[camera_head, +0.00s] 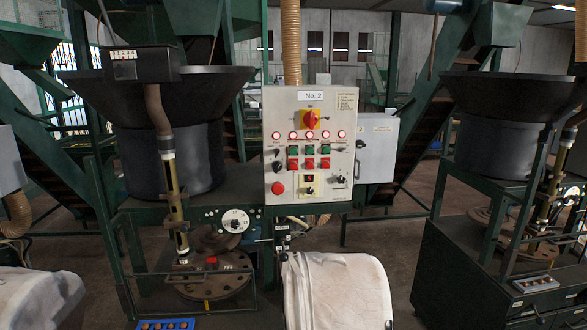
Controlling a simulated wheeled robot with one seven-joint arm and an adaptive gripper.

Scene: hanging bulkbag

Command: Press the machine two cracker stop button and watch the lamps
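The machine two control panel (309,145) is a light grey box labelled "No. 2" in the middle of the head view. A row of several round lamps (309,135) crosses it, with red rims and pale bright centres. Below are green buttons (309,150) and, under them, a row of three red stop-type buttons (309,163). Their small labels are too small to read, so I cannot tell which is the cracker stop. A larger red button (278,188) is at lower left and a red rotary switch (310,119) on yellow is above the lamps. My gripper is not in view.
A white cloth-like sack (340,290) stands below the panel, and another white one (38,298) at lower left. A black hopper (170,150) with a tube is left of the panel. Another machine (500,130) stands at right. Floor shows between them.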

